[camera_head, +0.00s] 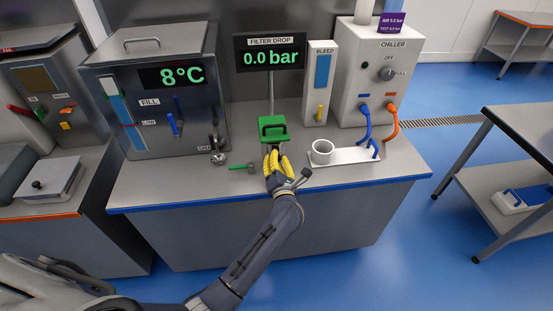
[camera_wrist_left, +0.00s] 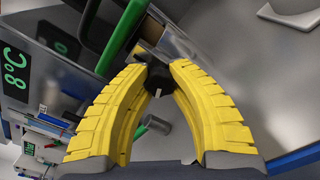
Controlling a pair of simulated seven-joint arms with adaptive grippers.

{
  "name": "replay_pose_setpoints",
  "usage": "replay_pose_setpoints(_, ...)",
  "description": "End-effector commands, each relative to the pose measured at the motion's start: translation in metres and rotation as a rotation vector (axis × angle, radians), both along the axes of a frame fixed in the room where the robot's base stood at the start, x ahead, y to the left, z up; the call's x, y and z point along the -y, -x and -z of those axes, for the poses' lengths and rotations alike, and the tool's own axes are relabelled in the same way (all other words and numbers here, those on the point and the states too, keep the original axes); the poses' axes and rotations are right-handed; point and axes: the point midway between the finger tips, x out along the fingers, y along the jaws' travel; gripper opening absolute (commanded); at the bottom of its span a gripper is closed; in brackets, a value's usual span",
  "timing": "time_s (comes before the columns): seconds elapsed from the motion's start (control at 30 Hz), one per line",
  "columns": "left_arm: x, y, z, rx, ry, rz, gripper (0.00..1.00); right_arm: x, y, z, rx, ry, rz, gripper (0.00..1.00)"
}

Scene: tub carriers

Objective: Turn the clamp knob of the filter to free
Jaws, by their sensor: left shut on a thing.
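The filter has a green top with a handle (camera_head: 272,126) and stands upright on the bench below the filter drop display. Its green handle (camera_wrist_left: 124,32) also shows at the top of the left wrist view, beside a clear housing (camera_wrist_left: 178,38). My left gripper (camera_head: 273,152), with yellow fingers, is at the front of the filter. In the left wrist view its fingertips (camera_wrist_left: 158,66) are closed around the black clamp knob (camera_wrist_left: 157,80). The fingers partly hide the knob, and I cannot tell its turn position. In the head view the knob is hidden. My right gripper is out of view.
The filter drop display (camera_head: 270,56) reads 0.0 bar. A steel tank (camera_head: 160,110) showing 8°C stands left; the bleed panel (camera_head: 320,85) and chiller (camera_head: 375,75) stand right. A white cup (camera_head: 322,153) sits on a white tray (camera_head: 345,156). A green-handled tool (camera_head: 240,168) lies left of my gripper.

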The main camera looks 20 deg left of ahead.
Motion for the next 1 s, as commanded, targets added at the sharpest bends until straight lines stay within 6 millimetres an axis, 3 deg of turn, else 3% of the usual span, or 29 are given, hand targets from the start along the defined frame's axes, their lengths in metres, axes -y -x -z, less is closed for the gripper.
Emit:
replay_pose_setpoints(0.3, 0.001, 0.000, 0.000, 0.000, 0.001, 0.001, 0.00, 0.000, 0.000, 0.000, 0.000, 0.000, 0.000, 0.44)
replay_pose_setpoints(0.33, 0.001, 0.000, 0.000, 0.000, 0.001, 0.001, 0.24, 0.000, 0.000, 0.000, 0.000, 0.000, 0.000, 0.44)
replay_pose_setpoints(0.6, 0.000, 0.000, 0.000, 0.001, 0.000, 0.001, 0.53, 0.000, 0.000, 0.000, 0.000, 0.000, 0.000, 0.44)
replay_pose_setpoints(1.0, 0.005, 0.011, 0.000, 0.000, 0.001, 0.001, 0.53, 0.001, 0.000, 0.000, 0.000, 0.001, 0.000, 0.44)
